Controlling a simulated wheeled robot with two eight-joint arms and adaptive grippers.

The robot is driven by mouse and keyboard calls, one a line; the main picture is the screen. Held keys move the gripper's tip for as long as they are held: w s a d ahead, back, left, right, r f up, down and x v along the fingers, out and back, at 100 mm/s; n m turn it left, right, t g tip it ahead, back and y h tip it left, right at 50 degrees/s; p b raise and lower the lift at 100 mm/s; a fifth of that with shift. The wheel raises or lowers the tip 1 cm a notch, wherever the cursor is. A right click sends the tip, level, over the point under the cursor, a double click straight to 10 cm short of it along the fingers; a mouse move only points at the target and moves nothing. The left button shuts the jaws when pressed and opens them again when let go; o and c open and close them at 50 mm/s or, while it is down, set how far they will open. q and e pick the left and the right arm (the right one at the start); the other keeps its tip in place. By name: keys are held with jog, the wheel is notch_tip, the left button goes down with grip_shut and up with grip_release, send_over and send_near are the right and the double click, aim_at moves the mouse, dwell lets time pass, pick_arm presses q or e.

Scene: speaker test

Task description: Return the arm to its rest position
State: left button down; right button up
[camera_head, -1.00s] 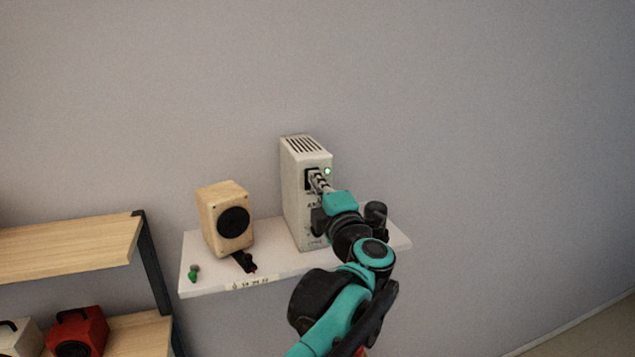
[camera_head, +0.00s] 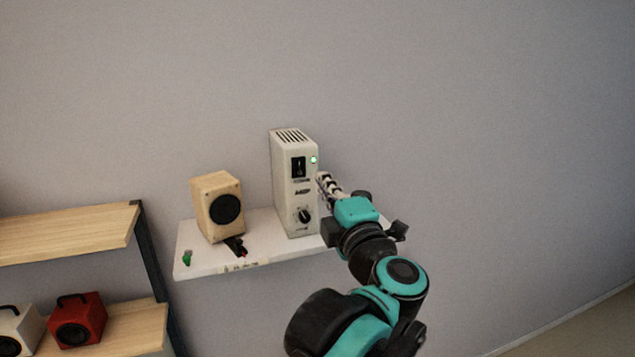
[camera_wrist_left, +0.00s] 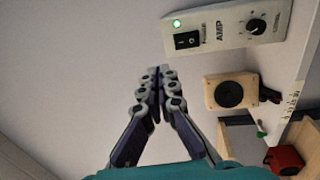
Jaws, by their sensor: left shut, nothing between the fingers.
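My left gripper (camera_head: 327,184) is shut and empty, just to the right of the amplifier in the head view. In the left wrist view its fingers (camera_wrist_left: 160,80) meet at the tips in front of bare wall. The white amplifier (camera_head: 286,190) stands upright on the wall shelf, with a black power switch (camera_head: 299,168), a lit green light (camera_head: 313,160) and a black knob (camera_head: 305,216). In the left wrist view the amplifier (camera_wrist_left: 222,35) lies sideways at the top, apart from the fingers. My right gripper is in neither view.
A wooden speaker (camera_head: 217,208) stands on the white shelf (camera_head: 203,258), left of the amplifier. A black connector (camera_head: 236,246) and a small green item (camera_head: 187,258) lie near the front edge. A wooden rack (camera_head: 70,235) with a red box (camera_head: 77,320) is at lower left. The wall at right is clear.

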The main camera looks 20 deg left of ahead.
pick_arm(q)
jog(key=s+d+f+m+t+h+b, duration=0.1)
jog(key=d+f+m+h+b, duration=0.3)
jog(key=f+m+h+b, duration=0.8)
jog(key=s+d+f+m+h+b, duration=0.1)
jog(key=d+f+m+h+b, duration=0.2)
jog(key=f+m+b, duration=1)
jog(key=s+a+f+g+y+b, duration=0.1)
jog(key=s+f, duration=0.4)
jog(key=f, duration=1)
jog(key=s+a+f+g+y+b, duration=0.1)
jog(key=s+a+f+g+b, duration=0.2)
jog(key=f, duration=1.2)
jog(key=s+a+f+g+y+b, duration=0.2)
jog(key=s+a+f+g, duration=0.4)
jog(key=f, duration=1)
jog(key=shift+s+a+b, duration=0.35)
jog(key=shift+s+a, duration=0.4)
jog(key=shift+s, duration=0.45)
